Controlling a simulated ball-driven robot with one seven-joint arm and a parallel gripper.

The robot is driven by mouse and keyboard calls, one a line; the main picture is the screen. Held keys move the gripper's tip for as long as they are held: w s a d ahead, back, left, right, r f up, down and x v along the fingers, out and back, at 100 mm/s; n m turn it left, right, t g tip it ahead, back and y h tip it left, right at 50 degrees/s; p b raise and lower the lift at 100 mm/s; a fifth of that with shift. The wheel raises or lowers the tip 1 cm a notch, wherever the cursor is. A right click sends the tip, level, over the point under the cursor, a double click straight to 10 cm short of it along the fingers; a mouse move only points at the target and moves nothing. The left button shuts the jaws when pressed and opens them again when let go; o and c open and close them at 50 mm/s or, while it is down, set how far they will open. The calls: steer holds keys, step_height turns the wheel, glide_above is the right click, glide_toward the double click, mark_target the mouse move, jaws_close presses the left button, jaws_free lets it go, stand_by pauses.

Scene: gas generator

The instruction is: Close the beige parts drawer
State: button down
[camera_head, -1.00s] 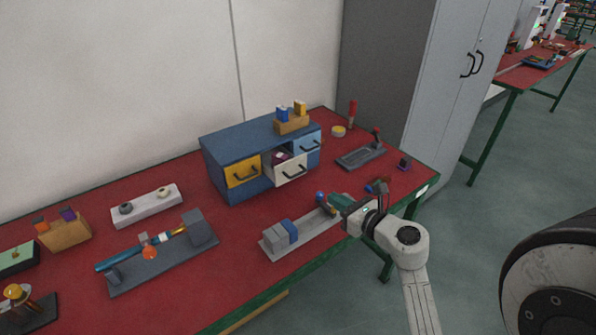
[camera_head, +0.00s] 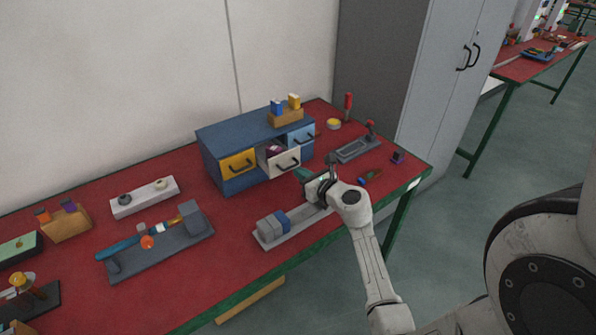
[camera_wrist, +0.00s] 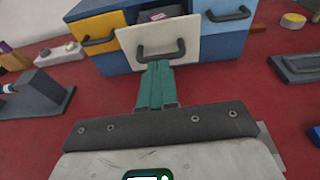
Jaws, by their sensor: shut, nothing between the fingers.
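The beige drawer (camera_head: 283,161) is the middle one in the blue cabinet (camera_head: 215,172), and it stands partly open with a dark item showing inside. In the wrist view its beige front (camera_wrist: 158,40) with a dark handle fills the upper middle. My gripper (camera_head: 302,174) is just in front of and below that drawer front. In the wrist view my green fingers (camera_wrist: 157,72) are together and empty, with their tips near the handle's lower edge. I cannot tell whether they touch the front.
A yellow drawer (camera_head: 238,163) is on the left and a light blue drawer (camera_head: 301,137) on the right. A grey vise-like fixture (camera_head: 283,226) lies below my gripper on the red table. A grey tray (camera_head: 357,149) lies to the right.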

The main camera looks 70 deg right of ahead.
mark_target(284, 158)
steer(key=shift+x, duration=0.95)
steer(key=x, duration=0.2)
steer(key=r+b+x, duration=0.1)
steer(key=x, duration=0.4)
steer(key=shift+w+d+r, duration=0.25)
steer(key=shift+w+d, duration=0.1)
steer(key=shift+w, duration=0.05)
steer(key=shift+w+d+r, duration=0.1)
steer(key=shift+w, duration=0.1)
steer(key=shift+w+r, duration=0.1)
steer(key=shift+r, duration=0.1)
